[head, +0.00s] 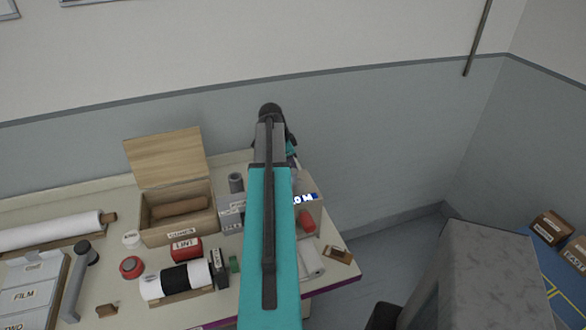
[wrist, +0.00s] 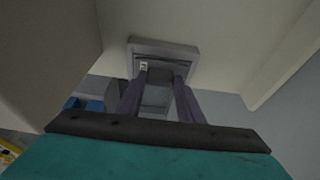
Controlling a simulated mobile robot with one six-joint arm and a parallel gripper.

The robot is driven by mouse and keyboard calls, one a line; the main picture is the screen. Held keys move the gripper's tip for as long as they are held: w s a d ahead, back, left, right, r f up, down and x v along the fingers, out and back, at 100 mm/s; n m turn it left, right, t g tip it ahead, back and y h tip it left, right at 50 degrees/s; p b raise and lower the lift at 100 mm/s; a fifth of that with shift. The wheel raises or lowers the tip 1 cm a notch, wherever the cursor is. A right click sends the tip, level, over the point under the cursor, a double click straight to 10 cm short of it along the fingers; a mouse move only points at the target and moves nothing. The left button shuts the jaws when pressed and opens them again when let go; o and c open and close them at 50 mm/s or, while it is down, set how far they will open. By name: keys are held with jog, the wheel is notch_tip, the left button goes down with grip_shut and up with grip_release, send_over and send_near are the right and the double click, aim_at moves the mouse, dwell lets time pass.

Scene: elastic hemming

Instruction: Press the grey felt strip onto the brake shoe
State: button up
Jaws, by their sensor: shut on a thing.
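My gripper (wrist: 160,84) shows in the wrist view as two dark purple fingers with a small dark grey piece (wrist: 160,75) between their tips. The fingers are shut on this piece; I cannot tell whether it is the felt strip. A pale grey square-framed thing (wrist: 178,48) lies just beyond the fingertips; I cannot tell whether they touch. In the head view my teal arm reaches over the table and hides the gripper. I cannot make out the grey felt strip or the brake shoe for certain in either view.
The cream table (head: 65,220) is crowded on the left. It holds an open wooden box (head: 180,228), a red box (head: 186,249), a white roll (head: 50,232) and a black-and-white roll (head: 177,280). A red cylinder (head: 307,222) lies right of my arm. A grey block (head: 497,275) stands at right.

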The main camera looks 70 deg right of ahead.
jog(key=shift+f, duration=0.2)
jog(key=o, duration=1)
jog(key=shift+c, duration=0.2)
jog(key=shift+r, duration=0.1)
jog(key=b+v, duration=0.3)
jog(key=v, duration=1)
jog(key=shift+r+b, duration=0.35)
